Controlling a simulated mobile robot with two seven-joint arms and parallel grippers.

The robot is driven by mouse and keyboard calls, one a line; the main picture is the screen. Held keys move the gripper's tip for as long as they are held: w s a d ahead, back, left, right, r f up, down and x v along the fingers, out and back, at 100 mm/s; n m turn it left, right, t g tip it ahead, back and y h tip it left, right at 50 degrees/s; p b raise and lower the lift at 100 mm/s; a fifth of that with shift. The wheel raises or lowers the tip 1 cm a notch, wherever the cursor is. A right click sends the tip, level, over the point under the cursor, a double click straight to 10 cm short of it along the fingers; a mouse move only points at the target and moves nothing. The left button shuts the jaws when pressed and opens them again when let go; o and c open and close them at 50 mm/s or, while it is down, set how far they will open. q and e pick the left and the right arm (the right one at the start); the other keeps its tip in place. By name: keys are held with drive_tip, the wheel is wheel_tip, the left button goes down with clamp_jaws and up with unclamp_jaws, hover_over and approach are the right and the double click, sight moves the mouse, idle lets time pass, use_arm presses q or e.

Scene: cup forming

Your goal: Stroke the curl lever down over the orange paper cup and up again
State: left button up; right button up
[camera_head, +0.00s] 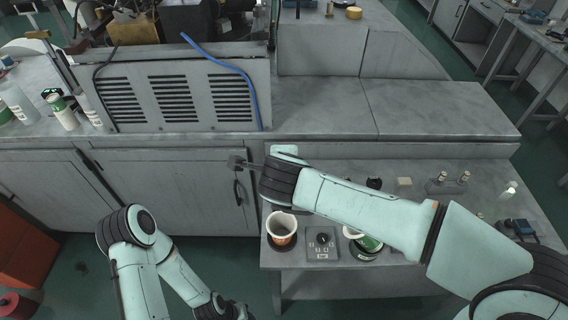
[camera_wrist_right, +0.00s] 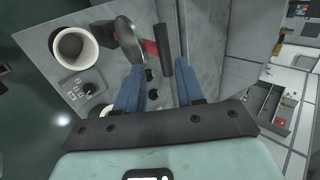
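The paper cup (camera_head: 281,229), white and orange-brown, stands upright on a dark round base at the small table's front left; it also shows in the right wrist view (camera_wrist_right: 73,45), open side up. The right wrist view shows a dark bar (camera_wrist_right: 166,52) joined to a red piece, which looks like the lever's handle, with a grey metal disc (camera_wrist_right: 127,38) beside it. My right gripper (camera_wrist_right: 159,67) is open, its blue fingers either side of the bar's lower end with visible gaps. My left gripper (camera_head: 236,311) hangs low by the bottom edge; its fingers are unclear.
A grey control box (camera_head: 322,243) with a dark knob sits right of the cup. A second cup (camera_head: 353,232) and a green-labelled item (camera_head: 370,243) are partly hidden by my right arm. Small bottles (camera_head: 463,178) stand at the right. Cabinets and a vented machine (camera_head: 175,98) are behind.

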drive_tip(key=v, duration=0.8)
drive_tip(key=shift+r, duration=0.15)
